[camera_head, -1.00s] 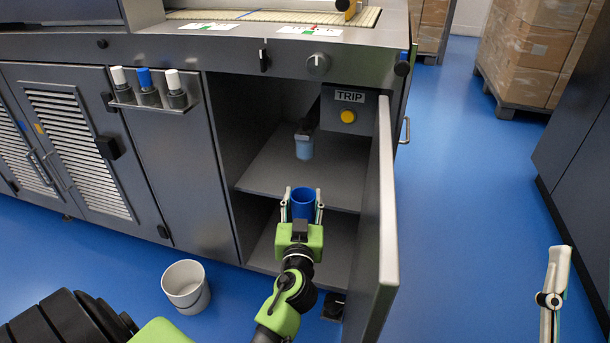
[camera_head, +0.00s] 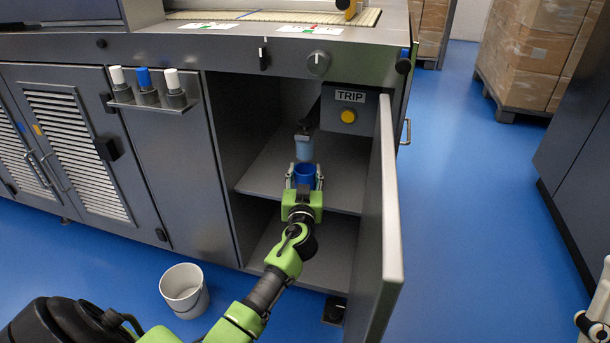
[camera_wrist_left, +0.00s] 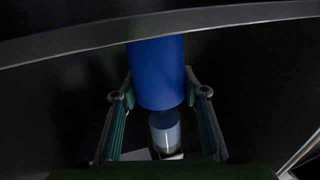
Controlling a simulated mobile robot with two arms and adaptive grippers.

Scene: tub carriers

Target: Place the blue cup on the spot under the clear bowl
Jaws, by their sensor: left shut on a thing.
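My left gripper (camera_head: 304,180) is shut on the blue cup (camera_head: 304,172) and holds it upright inside the open cabinet, over the shelf. The left wrist view shows the blue cup (camera_wrist_left: 156,72) between the two fingers. The clear bowl (camera_head: 304,148), a pale blue see-through filter bowl, hangs from a dark fitting just beyond and above the cup. The spot under the bowl is hidden behind the cup and gripper. My right gripper (camera_head: 594,308) is cut off at the right edge, its jaws unclear.
The cabinet door (camera_head: 385,230) stands open close to the right of my left arm. The shelf (camera_head: 263,172) is clear to the left. A TRIP box (camera_head: 348,110) with a yellow button hangs at upper right. A white bucket (camera_head: 184,290) stands on the floor.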

